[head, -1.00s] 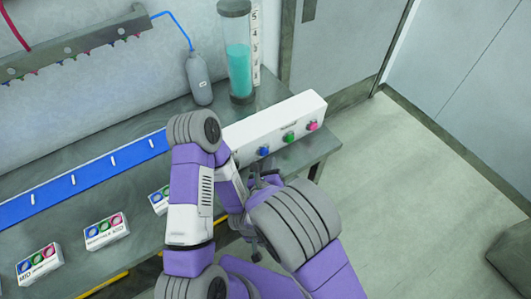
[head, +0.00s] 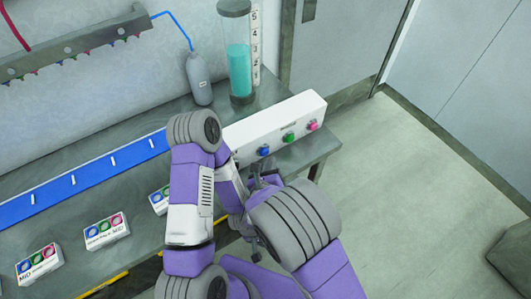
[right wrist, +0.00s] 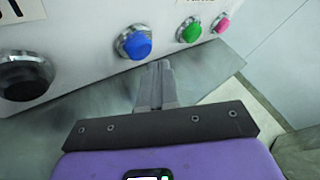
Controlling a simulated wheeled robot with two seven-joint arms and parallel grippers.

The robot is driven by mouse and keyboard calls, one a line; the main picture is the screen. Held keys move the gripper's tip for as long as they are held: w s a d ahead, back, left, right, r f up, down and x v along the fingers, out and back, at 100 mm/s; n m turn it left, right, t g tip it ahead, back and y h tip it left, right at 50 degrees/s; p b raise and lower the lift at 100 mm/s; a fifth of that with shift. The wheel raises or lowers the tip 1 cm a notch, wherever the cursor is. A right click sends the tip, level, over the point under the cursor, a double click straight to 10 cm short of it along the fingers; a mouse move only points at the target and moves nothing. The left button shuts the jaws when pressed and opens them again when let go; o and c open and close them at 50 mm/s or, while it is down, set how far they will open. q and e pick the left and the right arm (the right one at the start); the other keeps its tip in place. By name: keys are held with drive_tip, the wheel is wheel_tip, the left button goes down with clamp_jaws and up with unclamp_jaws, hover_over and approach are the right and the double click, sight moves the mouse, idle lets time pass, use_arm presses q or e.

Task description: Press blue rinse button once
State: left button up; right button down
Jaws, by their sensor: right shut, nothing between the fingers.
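The white button box (head: 292,118) stands on the grey table, with blue, green and pink buttons on its front face. The blue button (head: 264,151) is left of the green button (head: 289,138) and the pink button (head: 312,126). In the right wrist view the blue button (right wrist: 134,43) sits just beyond and slightly left of my right gripper's tips. My right gripper (right wrist: 158,68) is shut and empty, with a visible gap to the button. In the head view it is partly hidden by my arm. My left gripper is not in view.
A black button (right wrist: 25,77) is at the left of the box in the right wrist view. Behind the box stand a cylinder of teal liquid (head: 239,70) and a grey bottle (head: 199,78). Small labelled boxes (head: 106,231) and a blue strip (head: 85,178) lie to the left.

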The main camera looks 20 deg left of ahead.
drive_tip(key=shift+a, duration=0.1)
idle(0.3)
drive_tip(key=shift+w+a, duration=0.3)
drive_tip(key=shift+w+a+r, duration=0.1)
drive_tip(key=shift+w+a, duration=0.15)
drive_tip(key=shift+a, duration=0.6)
idle(1.1)
drive_tip(key=shift+s+d+r, duration=0.25)
drive_tip(key=shift+s+d, duration=0.3)
drive_tip(key=shift+s, duration=0.1)
drive_tip(key=shift+d+f, duration=0.1)
